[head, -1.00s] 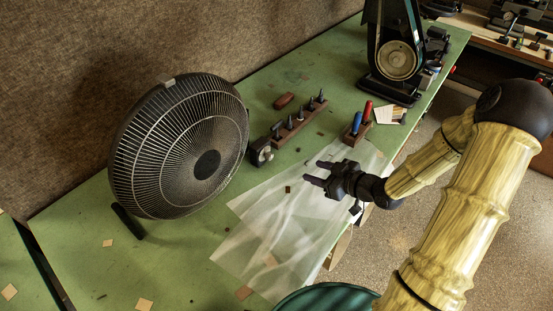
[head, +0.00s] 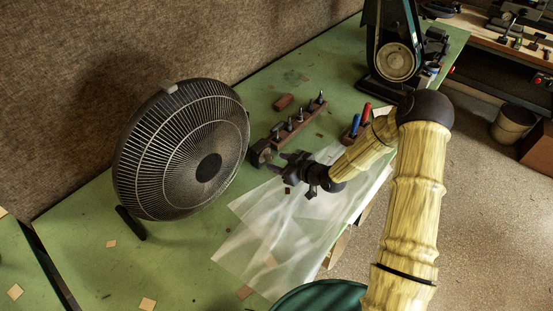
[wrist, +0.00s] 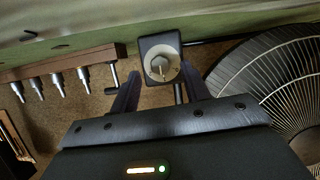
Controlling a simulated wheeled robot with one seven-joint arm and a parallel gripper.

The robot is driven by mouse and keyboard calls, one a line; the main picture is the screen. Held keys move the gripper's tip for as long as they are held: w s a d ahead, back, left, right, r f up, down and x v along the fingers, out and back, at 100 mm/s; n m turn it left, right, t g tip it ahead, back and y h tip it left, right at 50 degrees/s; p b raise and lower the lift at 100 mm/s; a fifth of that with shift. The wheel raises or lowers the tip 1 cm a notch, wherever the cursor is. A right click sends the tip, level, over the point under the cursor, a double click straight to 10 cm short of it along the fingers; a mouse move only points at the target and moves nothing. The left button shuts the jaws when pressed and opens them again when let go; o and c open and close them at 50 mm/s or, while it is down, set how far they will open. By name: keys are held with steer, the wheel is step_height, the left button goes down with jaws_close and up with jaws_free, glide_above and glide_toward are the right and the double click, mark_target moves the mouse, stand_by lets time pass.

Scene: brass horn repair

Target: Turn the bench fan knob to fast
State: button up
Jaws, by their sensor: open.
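The bench fan (head: 180,150) stands on the green bench at the left of the head view, and part of its grille (wrist: 275,80) shows at the right of the wrist view. A small dark control box (head: 262,153) sits just right of the fan. In the wrist view its round pale knob (wrist: 161,67) with a raised pointer faces me. My gripper (head: 283,162) is open, close in front of the box. In the wrist view its fingers (wrist: 160,92) stand either side of the knob's line, apart from it. The speed marks are too small to read.
A wooden rack of metal tools (head: 298,121) stands behind the box, also at left in the wrist view (wrist: 60,75). A block with red and blue handles (head: 355,128) and a belt machine (head: 393,60) are further right. A clear plastic sheet (head: 265,235) lies below my gripper.

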steer(key=shift+x, duration=1.1)
steer(key=shift+c, duration=0.5)
steer(key=c, duration=0.9)
